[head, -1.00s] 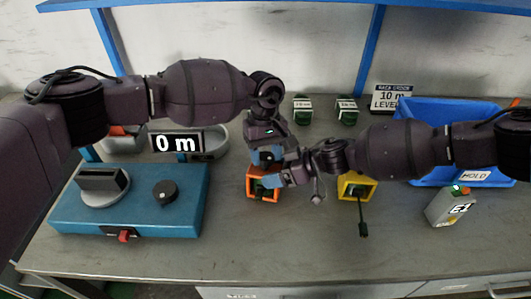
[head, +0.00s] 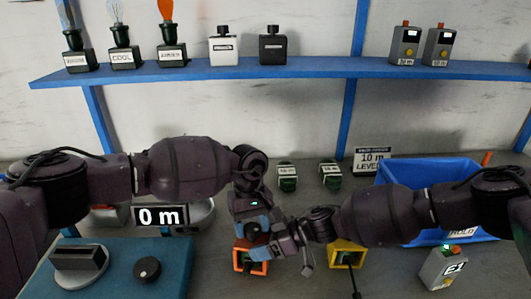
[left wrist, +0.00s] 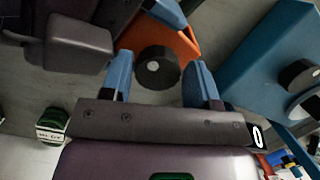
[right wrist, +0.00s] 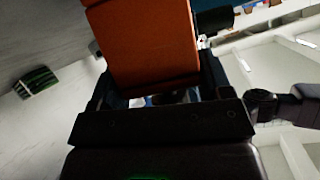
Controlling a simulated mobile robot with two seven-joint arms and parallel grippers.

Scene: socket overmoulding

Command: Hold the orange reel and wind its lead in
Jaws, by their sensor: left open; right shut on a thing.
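The orange reel (head: 238,262) stands on the bench, partly hidden by both grippers. My right gripper (head: 272,250) is shut on it; in the right wrist view the orange body (right wrist: 150,45) sits between the fingers (right wrist: 158,90). My left gripper (head: 258,228) is open just above and behind the reel. In the left wrist view its fingers (left wrist: 160,82) stand either side of a round black knob (left wrist: 157,68) by the orange frame (left wrist: 183,45), with gaps showing. I cannot make out the reel's lead. A sign (head: 161,217) reads 0 m.
A yellow reel (head: 347,247) with a dark lead stands to the right, near a grey box (head: 443,268). A blue bin (head: 425,172) is behind it. A blue machine (head: 172,264) is at left. Two green coils (head: 287,177) lie at the back, below a blue shelf (head: 300,72).

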